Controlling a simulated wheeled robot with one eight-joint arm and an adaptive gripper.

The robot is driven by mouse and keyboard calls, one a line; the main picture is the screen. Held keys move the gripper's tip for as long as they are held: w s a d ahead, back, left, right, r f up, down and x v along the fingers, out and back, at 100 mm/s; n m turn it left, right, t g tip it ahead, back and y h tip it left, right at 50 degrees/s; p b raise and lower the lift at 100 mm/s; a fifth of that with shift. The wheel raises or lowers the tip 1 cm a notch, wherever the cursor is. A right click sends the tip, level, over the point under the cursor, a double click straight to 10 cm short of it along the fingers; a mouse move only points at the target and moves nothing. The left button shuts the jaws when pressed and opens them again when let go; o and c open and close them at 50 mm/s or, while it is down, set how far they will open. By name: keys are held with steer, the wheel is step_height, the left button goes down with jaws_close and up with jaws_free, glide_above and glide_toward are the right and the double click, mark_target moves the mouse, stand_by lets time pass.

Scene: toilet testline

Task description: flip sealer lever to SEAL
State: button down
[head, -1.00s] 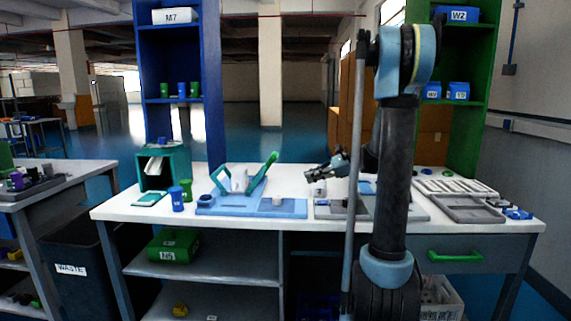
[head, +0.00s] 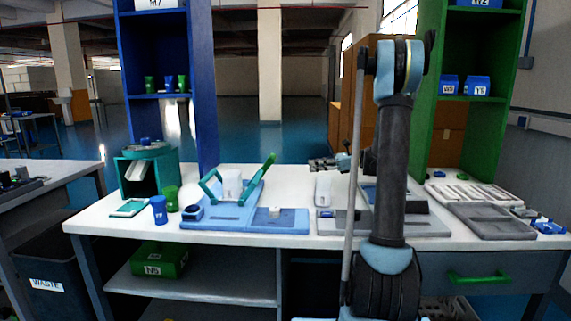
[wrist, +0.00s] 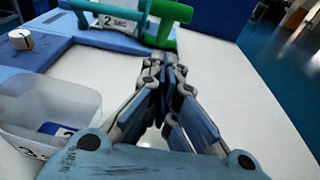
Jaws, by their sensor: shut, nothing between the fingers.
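The sealer is a light blue base (head: 235,218) on the white bench, with a white block and a green frame on it. Its green lever (head: 264,170) slants up to the right and stands raised. In the wrist view, green bars of the sealer (wrist: 165,12) cross the top edge, with a white label marked 2 beside them; its smaller text is unclear. My gripper (wrist: 163,62) is shut and empty, its tips pointing towards the green parts, apparently apart from them. In the head view my gripper (head: 324,163) is right of the lever, partly hidden by my arm.
A white open bin (wrist: 50,110) is close left of my gripper. A white knob (wrist: 21,39) sits on the blue base. Blue cup (head: 159,210) and green cup (head: 172,198) stand left of the sealer. A grey tray (head: 490,221) lies right. Bench behind the sealer is clear.

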steer(key=shift+w, duration=0.25)
steer(key=a, duration=0.3)
steer(key=a+f, duration=0.1)
steer(key=a, duration=0.5)
steer(key=shift+w+a+f, duration=0.1)
steer(key=shift+a+f, duration=0.2)
steer(key=shift+f, duration=0.05)
steer(key=shift+w+a+r, duration=0.1)
steer(key=shift+a+r, duration=0.45)
steer(key=shift+a, duration=0.35)
steer(key=shift+a+r, duration=0.55)
steer(key=shift+a, duration=0.3)
